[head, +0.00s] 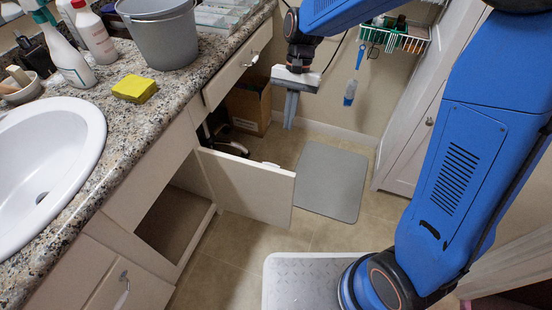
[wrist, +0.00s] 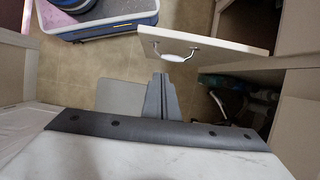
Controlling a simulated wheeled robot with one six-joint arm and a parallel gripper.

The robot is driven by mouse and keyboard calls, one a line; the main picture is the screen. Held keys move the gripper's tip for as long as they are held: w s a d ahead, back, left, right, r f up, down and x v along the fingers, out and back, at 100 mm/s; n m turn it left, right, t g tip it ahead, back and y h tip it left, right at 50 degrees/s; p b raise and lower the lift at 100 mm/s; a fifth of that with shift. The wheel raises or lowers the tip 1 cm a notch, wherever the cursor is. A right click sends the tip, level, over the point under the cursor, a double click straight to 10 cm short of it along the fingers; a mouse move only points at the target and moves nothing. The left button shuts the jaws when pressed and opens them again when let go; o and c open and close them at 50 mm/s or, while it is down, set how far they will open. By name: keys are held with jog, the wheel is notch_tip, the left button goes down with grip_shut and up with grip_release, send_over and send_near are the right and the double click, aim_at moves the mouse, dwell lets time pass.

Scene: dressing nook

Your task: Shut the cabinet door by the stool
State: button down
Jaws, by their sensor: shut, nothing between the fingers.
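The white cabinet door (head: 245,188) stands swung wide open from the counter front, its hinged side by the post and its free edge out over the floor. The open cabinet (head: 172,228) is an empty-looking dark space. In the wrist view the door (wrist: 225,52) shows its outer face edge-on from above, with a curved handle (wrist: 172,56). My gripper (head: 290,122) is shut and empty, fingers down, on the handle side of the door, seemingly apart from it. Its fingers (wrist: 161,98) show below the handle. A stool's dark base (wrist: 240,103) shows partly under the counter.
A cardboard box (head: 249,108) stands under the counter. A grey mat (head: 332,180) lies on the tiled floor beyond the door. A white cupboard (head: 412,140) stands at right. The counter (head: 130,128) bears a grey bucket (head: 160,38), yellow sponge (head: 134,88) and bottles.

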jog(key=x, duration=0.4)
jog(key=s+a+x, duration=0.1)
jog(key=x, duration=0.6)
jog(key=shift+s+a+r, duration=0.15)
jog(key=shift+s+a, duration=0.2)
jog(key=shift+s, duration=0.1)
jog(key=shift+s+a, duration=0.25)
jog(key=shift+s, duration=0.5)
jog(key=shift+s, duration=0.1)
